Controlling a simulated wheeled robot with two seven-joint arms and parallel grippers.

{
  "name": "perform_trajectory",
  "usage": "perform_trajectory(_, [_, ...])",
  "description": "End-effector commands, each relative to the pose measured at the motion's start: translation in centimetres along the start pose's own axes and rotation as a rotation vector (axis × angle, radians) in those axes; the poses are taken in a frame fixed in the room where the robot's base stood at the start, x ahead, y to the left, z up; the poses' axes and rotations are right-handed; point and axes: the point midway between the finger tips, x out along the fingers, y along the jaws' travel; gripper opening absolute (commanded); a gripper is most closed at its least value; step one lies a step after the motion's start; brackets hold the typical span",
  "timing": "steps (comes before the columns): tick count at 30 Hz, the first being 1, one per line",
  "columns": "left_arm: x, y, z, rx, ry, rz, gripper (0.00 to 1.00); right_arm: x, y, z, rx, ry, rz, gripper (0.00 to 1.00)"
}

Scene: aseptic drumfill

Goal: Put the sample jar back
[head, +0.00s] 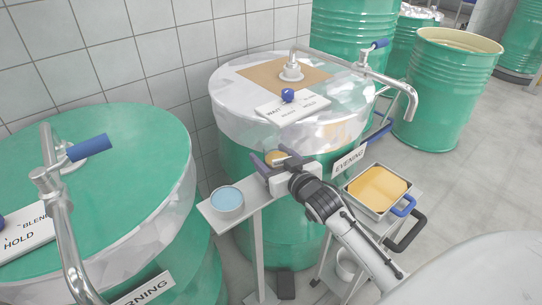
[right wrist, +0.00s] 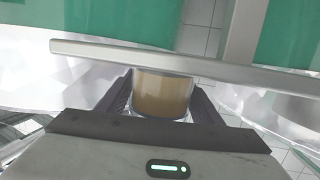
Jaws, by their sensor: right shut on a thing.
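The sample jar (right wrist: 162,95), with tan contents, is between the fingers of my right gripper (right wrist: 162,100) in the right wrist view. The gripper is shut on it. In the head view my right gripper (head: 276,160) is at the right end of a narrow grey shelf (head: 250,202) on a post, in front of the evening drum. Only a small tan part of the jar (head: 275,158) shows there between the fingers. I cannot tell whether the jar touches the shelf. My left gripper is not in view.
A tin of blue liquid (head: 228,201) stands on the shelf's left end. A drum labelled EVENING (head: 262,205) with a spout and sign stands behind. Another green drum (head: 110,170) is at left. A cart carries a yellow-filled tray (head: 375,188) at right.

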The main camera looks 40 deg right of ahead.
Motion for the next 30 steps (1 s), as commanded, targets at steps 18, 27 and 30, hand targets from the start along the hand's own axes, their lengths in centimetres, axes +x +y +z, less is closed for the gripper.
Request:
perform_trajectory(18, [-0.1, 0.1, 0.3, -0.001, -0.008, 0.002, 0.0, -0.4, 0.0, 0.0, 0.0, -0.001, 0.0, 0.79])
perform_trajectory(27, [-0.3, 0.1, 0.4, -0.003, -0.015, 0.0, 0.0, -6.3, 0.0, 0.0, 0.0, -0.002, 0.0, 0.79])
perform_trajectory(30, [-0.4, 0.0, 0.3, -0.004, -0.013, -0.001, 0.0, -8.3, 0.0, 0.1, 0.0, -0.002, 0.001, 0.79])
